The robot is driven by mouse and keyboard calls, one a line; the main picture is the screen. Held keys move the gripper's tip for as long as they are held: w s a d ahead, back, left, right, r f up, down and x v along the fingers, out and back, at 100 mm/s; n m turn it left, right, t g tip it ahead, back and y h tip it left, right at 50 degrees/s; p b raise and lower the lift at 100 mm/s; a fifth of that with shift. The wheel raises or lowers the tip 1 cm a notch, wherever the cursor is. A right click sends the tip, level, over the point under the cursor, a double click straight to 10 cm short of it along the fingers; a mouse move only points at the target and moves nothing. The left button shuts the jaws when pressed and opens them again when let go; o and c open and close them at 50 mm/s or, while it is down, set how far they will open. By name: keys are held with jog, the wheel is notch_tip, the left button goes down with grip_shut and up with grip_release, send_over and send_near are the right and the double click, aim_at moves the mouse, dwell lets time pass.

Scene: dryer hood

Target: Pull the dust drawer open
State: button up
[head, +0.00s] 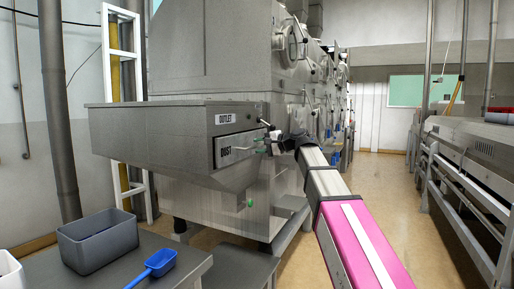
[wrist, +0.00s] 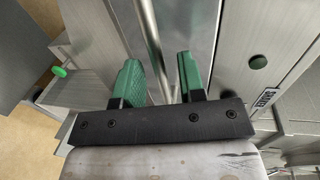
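The dust drawer (head: 238,157) is a metal front with a DUST label, set in the side of the grey hood below the OUTLET label, and it looks shut. Its bar handle (head: 243,148) runs across the front. My gripper (head: 265,145) is at the drawer's right end. In the wrist view, the green fingers of my gripper (wrist: 159,64) are apart. The metal handle bar (wrist: 149,40) runs between them, with visible gaps on both sides. The drawer front (wrist: 188,28) lies behind the bar. Contact depth is hard to tell.
A grey bin (head: 97,243) and a blue scoop (head: 158,264) are on the table (head: 185,262) at the lower left. A green knob (head: 250,203) is below the drawer. A long railed machine (head: 465,150) stands on the right, with open floor (head: 385,190) between.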

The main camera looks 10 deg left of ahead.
jog(key=shift+w+a+f, duration=0.15)
jog(key=shift+w+a, duration=0.05)
jog(key=shift+a, duration=0.45)
grip_shut()
jog(key=shift+d, duration=0.15)
jog(key=f+v, duration=0.2)
jog(key=v, duration=0.8)
jog(key=f+v, duration=0.2)
jog(key=v, duration=0.8)
jog(key=shift+s+d, duration=0.25)
jog(key=shift+d, duration=0.25)
grip_release()
